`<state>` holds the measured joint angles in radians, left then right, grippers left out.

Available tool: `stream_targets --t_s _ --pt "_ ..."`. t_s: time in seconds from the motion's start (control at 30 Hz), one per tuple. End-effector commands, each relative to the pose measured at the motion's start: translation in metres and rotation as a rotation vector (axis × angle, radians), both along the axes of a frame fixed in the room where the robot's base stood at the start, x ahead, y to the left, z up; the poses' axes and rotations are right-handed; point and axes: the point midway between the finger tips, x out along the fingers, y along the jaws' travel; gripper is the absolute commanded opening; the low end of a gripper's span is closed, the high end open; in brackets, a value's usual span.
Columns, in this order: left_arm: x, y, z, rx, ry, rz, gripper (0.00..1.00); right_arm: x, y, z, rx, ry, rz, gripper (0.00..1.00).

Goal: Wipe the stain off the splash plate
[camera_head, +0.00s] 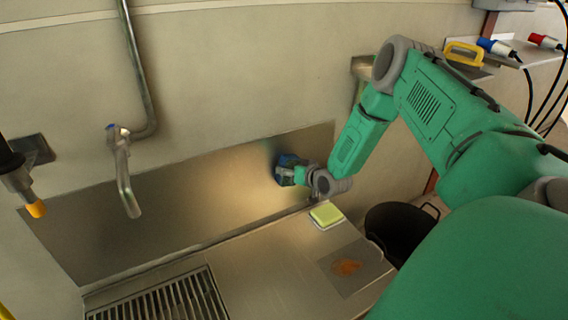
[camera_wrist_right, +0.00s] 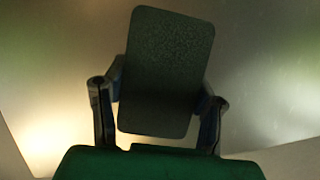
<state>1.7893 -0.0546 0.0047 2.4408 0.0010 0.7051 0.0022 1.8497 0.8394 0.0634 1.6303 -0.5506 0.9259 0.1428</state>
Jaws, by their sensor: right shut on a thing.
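The splash plate (camera_head: 150,205) is a dull metal sheet on the wall behind the counter. My right gripper (camera_head: 287,171) is at its right part. In the right wrist view it is shut on a dark green rectangular pad (camera_wrist_right: 165,70), with a finger on each side. The pad faces the metal surface; I cannot tell whether it touches it. No clear stain shows on the visible splash plate; the area behind the gripper and pad is hidden. An orange-brown stain (camera_head: 347,267) lies on a grey square on the counter. My left gripper is out of view.
A yellow-green sponge (camera_head: 326,213) lies on the counter below my right gripper. A tap (camera_head: 126,175) hangs before the plate, above a slatted drain grate (camera_head: 165,300). A black bin (camera_head: 395,228) stands beyond the counter's right end. A yellow-tipped nozzle (camera_head: 35,207) is at the left.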

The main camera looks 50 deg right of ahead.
Motion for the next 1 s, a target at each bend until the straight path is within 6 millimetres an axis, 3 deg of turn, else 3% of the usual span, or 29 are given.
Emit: stream_targets --t_s 0.6,1.0 --pt "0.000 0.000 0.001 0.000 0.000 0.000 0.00 -0.011 -0.039 0.002 -0.003 -0.006 -0.006 0.28" --pt "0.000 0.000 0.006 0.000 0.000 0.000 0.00 -0.019 -0.035 0.002 -0.002 -0.002 -0.004 0.28"
